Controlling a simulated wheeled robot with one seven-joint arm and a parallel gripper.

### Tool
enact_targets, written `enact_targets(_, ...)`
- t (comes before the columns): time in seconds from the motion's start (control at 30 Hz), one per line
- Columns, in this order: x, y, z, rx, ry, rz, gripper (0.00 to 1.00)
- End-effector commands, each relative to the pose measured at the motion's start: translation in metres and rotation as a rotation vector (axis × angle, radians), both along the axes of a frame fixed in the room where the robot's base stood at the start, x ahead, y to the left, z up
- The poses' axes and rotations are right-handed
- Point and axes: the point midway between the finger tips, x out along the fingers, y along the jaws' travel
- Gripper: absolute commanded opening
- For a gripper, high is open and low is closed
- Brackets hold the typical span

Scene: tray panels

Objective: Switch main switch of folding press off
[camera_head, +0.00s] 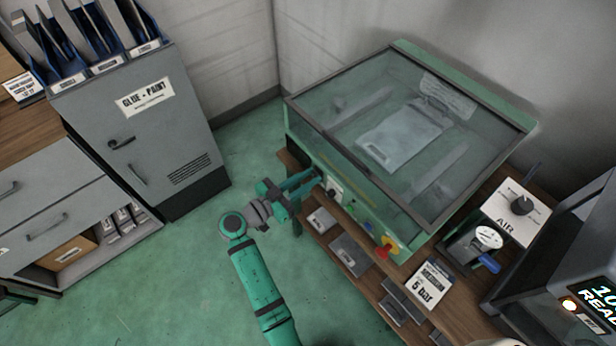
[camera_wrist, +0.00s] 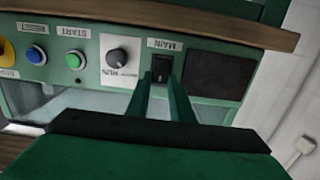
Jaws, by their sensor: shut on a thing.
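The folding press (camera_head: 330,165) is a green box with a clear lid, standing on a wooden bench in the head view. Its main switch (camera_wrist: 161,67) is a black rocker in a dark frame, under an upside-down MAIN label in the wrist view. My gripper (camera_head: 314,177) reaches the left end of the press's front panel. In the wrist view my gripper (camera_wrist: 160,78) has its two green fingers close together at the switch, one on each side, shut on it. The fingers hide part of the switch, and I cannot tell its on or off position.
Beside the switch are a RUN dial (camera_wrist: 117,57), a green START button (camera_wrist: 75,60) and a blue button (camera_wrist: 36,56). A red emergency stop (camera_head: 386,249) sits farther right on the panel. A grey glue-paint cabinet (camera_head: 140,125) stands left; green floor lies between.

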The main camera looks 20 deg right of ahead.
Motion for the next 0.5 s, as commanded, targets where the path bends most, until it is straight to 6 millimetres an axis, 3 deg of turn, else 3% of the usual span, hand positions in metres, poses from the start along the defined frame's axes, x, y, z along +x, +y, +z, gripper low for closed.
enact_targets(0.27, 0.0008, -0.0003, 0.0005, -0.004, -0.003, 0.002, 0.0)
enact_targets(0.3, 0.0007, -0.0004, 0.0005, -0.004, -0.003, 0.001, 0.23)
enact_targets(0.33, 0.0006, -0.0005, 0.0005, -0.004, -0.003, 0.001, 0.28)
enact_targets(0.5, 0.0002, -0.0013, 0.0001, -0.004, -0.001, -0.001, 0.28)
